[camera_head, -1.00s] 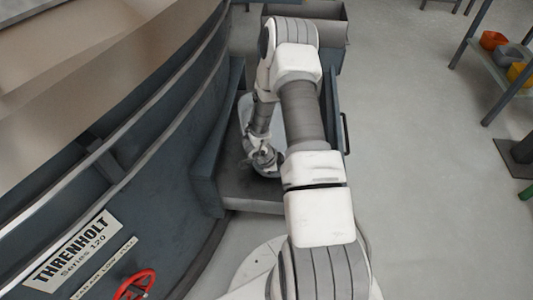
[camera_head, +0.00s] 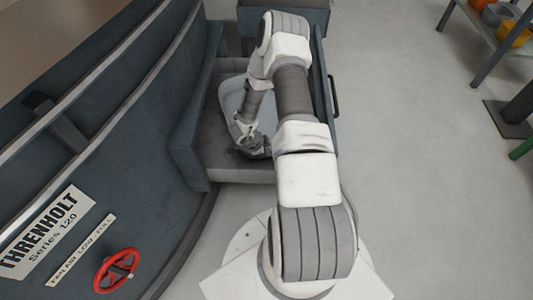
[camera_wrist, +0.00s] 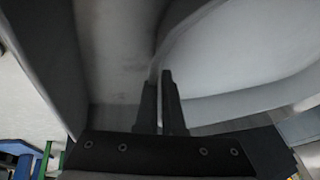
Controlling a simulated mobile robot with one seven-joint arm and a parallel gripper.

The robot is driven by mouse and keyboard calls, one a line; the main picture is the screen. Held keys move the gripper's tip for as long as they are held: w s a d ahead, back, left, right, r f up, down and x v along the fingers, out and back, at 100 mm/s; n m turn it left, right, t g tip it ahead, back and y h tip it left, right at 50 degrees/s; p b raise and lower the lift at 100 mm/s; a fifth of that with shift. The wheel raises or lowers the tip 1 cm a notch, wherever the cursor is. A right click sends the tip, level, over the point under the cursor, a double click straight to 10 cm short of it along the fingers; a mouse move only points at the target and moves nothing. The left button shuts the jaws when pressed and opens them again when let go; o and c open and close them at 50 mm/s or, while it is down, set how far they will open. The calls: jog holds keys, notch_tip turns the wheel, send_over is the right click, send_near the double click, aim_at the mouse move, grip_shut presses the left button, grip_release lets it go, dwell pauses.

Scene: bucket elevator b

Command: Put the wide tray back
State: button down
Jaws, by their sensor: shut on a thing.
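The wide tray is a pale grey, shallow tray with a rounded rim. In the head view the tray (camera_head: 231,94) lies inside a dark, open-topped bay (camera_head: 212,160) on the side of the machine, partly hidden by my arm. My gripper (camera_head: 254,148) is low in the bay at the tray's near end. In the wrist view my gripper (camera_wrist: 162,75) is shut on the rim of the tray (camera_wrist: 250,50), whose hollow fills the right side. The tray's far side is hidden, and I cannot tell whether it touches the bay floor.
The curved machine wall with a red handwheel (camera_head: 116,270) is at left. The bay's right wall carries a black handle (camera_head: 334,90). A shelf with orange bins (camera_head: 513,33) is at upper right.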

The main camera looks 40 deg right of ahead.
jog(key=shift+f, duration=0.3)
jog(key=c, duration=1)
grip_release()
jog(key=shift+c, duration=0.2)
jog(key=p+v, duration=0.5)
jog(key=v, duration=0.7)
jog(key=shift+d, duration=0.1)
